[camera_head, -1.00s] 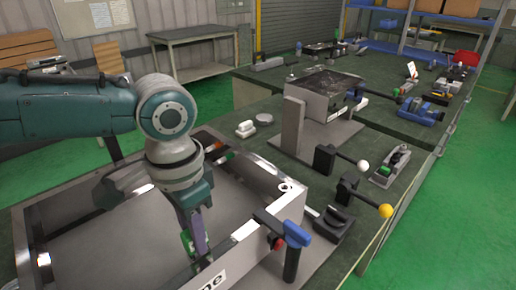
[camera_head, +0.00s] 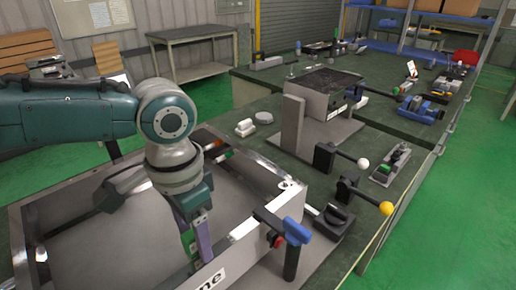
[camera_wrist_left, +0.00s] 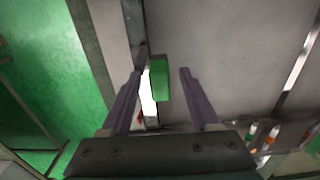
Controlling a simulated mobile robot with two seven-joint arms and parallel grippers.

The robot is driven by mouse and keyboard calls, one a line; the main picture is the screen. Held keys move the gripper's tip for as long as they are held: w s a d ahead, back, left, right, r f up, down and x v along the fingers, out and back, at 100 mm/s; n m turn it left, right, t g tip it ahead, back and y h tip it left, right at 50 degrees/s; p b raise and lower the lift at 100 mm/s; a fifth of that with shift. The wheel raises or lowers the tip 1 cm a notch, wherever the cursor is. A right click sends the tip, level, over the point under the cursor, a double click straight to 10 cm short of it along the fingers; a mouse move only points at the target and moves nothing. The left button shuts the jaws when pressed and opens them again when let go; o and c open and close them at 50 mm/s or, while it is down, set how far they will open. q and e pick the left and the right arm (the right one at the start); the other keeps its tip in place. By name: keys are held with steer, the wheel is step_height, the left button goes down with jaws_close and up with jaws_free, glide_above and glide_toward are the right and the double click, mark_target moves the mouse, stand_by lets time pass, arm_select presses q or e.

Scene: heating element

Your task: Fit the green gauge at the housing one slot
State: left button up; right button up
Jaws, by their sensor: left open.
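The green gauge (camera_wrist_left: 160,80) is a small upright block at the housing wall in the left wrist view. It also shows in the head view (camera_head: 187,241), partly covered by a finger. Housing one (camera_head: 246,227) is the large open metal box in front, its label partly cut off by the frame's lower edge. My left gripper (camera_wrist_left: 161,73) is open, its purple fingers on either side of the gauge with gaps showing. In the head view the left gripper (camera_head: 197,250) reaches down inside the front wall. Whether the gauge is seated in a slot cannot be told. My right gripper is not in view.
A blue-handled clamp (camera_head: 295,228) stands at the box's front right. Levers with a white knob (camera_head: 362,163) and a yellow knob (camera_head: 386,208) stick out beyond. A smaller box (camera_head: 318,98) stands behind on the bench. The box's inside floor is mostly clear.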

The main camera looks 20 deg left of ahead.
arm_select(q)
steer(key=shift+r, duration=0.15)
step_height(320, 180, up, 10)
steer(key=shift+f+p, duration=0.15)
steer(key=shift+p, duration=0.15)
stand_by(0.3)
